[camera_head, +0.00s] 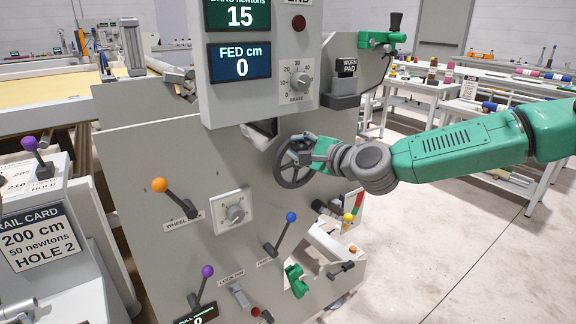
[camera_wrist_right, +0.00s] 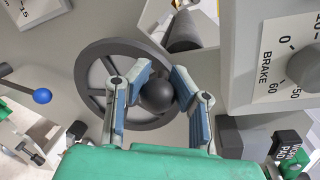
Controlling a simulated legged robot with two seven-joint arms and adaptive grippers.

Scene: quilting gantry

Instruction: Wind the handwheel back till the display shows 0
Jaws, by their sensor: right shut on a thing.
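The handwheel (camera_head: 283,172) is a dark spoked wheel on the right part of the grey machine panel. My right gripper (camera_head: 305,150) reaches it from the right. In the right wrist view, my right gripper (camera_wrist_right: 160,90) is shut on the wheel's dark round knob, and the handwheel's rim (camera_wrist_right: 88,72) shows behind it. The FED cm display (camera_head: 241,62) reads 0. The display above it, labelled newtons (camera_head: 239,16), reads 15. My left gripper is not in view.
A brake dial (camera_head: 298,82) sits right of the displays and also shows in the right wrist view (camera_wrist_right: 305,68). An orange-knobbed lever (camera_head: 160,185), a blue-knobbed lever (camera_head: 291,217) and a purple-knobbed lever (camera_head: 207,271) stick out of the panel. Open floor lies at the right.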

